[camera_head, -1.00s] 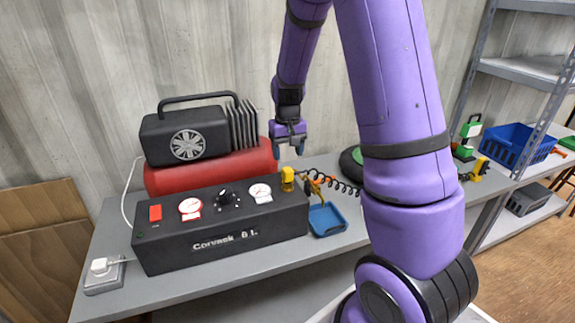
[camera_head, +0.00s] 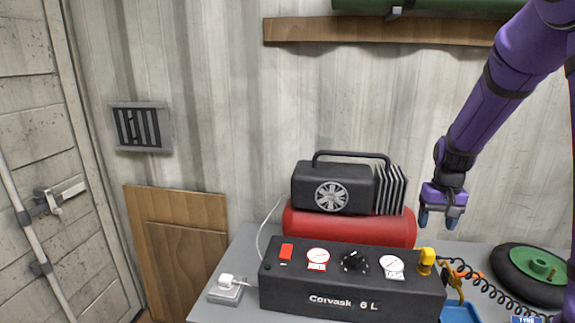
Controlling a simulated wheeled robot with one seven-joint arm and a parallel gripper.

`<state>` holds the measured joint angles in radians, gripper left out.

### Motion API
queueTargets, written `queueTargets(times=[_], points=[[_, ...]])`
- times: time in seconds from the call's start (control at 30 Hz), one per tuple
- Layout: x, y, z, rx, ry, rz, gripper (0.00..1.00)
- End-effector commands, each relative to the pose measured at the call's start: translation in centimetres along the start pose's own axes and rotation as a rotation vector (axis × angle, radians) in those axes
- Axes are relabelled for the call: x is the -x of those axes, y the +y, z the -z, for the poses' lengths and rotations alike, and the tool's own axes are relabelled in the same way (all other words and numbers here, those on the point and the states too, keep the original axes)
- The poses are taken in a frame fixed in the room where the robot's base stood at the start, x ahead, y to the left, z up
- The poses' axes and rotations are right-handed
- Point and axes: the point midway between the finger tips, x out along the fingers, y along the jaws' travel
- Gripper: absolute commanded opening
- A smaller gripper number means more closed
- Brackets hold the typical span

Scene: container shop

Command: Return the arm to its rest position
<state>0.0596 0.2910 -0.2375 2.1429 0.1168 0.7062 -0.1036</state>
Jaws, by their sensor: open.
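My purple arm comes in from the upper right. My gripper (camera_head: 438,218) hangs fingers down at the right end of the compressor (camera_head: 350,190), in front of the wall. Its blue-tipped fingers stand apart with nothing between them. The gripper appears above the yellow fitting (camera_head: 427,262) and apart from it. The upper part of my arm is cut off by the picture's right edge.
A black control box (camera_head: 350,302) with dials stands on the grey bench (camera_head: 236,262). A blue tray (camera_head: 460,312), a coiled hose and a tyre (camera_head: 515,275) lie right. Wooden boards (camera_head: 180,250) lean left, near a door (camera_head: 60,160). A shelf (camera_head: 380,31) is above.

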Motion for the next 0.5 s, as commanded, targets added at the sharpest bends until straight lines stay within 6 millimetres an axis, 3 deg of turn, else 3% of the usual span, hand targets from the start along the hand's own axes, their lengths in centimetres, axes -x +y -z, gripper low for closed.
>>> queueTargets(times=[0.17,0.5], points=[[4.6,-1.6,-2.6,0.032,0.058,0.029,0.61],[12.6,-4.1,-10.0,0.111,0.177,0.071,0.61]])
